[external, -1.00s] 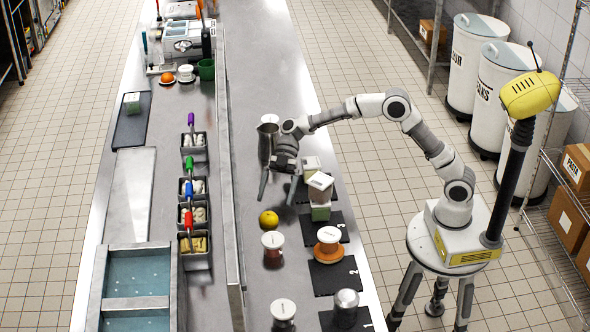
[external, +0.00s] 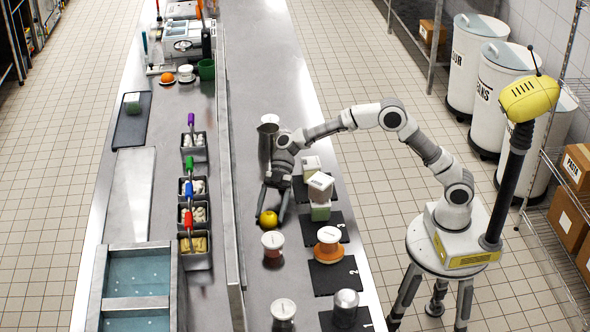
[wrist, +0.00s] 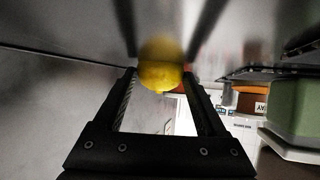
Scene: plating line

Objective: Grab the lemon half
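The lemon half (external: 268,219) is a small yellow round thing on the steel counter, left of the numbered black mats. In the wrist view the lemon half (wrist: 160,66) sits ahead of my gripper, between the lines of its two fingers. My gripper (external: 271,214) is low over the counter with its fingers spread, one on each side of the lemon half. In the wrist view my gripper (wrist: 160,85) is open, with a wide gap between the fingers. I cannot tell whether either finger touches the lemon half.
A lidded jar (external: 273,241) stands just in front of the lemon half. An orange jar (external: 328,240) and stacked green-and-white containers (external: 320,190) stand on mats to the right. A metal pitcher (external: 266,140) is behind my gripper. A raised ledge (external: 233,215) runs along the left.

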